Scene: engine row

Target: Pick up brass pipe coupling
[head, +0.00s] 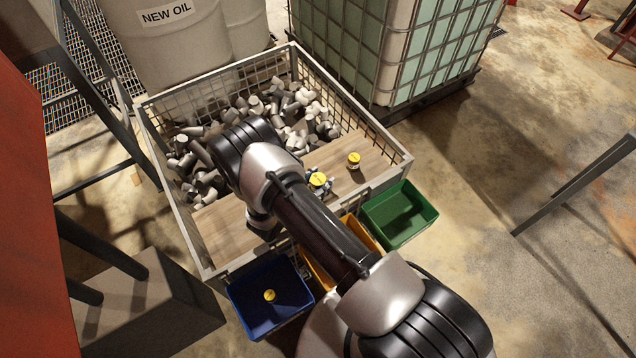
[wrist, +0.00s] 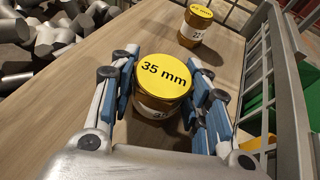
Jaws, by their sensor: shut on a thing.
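A brass pipe coupling with a yellow top marked "35 mm" (wrist: 165,85) stands upright between the fingers of my gripper (wrist: 164,98) in the wrist view. The blue finger pads touch it on both sides, and my gripper is shut on it. In the head view its yellow top (head: 318,179) shows beside my arm, over the wooden board. A second coupling with a yellow top (wrist: 194,26) stands on the board beyond it, apart from my gripper; the head view shows it to the right (head: 354,160). A third yellow top (head: 269,295) lies in the blue bin.
The wooden board (head: 338,152) lies in a wire-mesh crate (head: 405,160) with many grey pipe fittings (head: 289,105) behind it. Blue (head: 247,289), yellow (head: 362,236) and green (head: 402,214) bins hang at its front; the green one looks empty. My arm partly hides the yellow bin.

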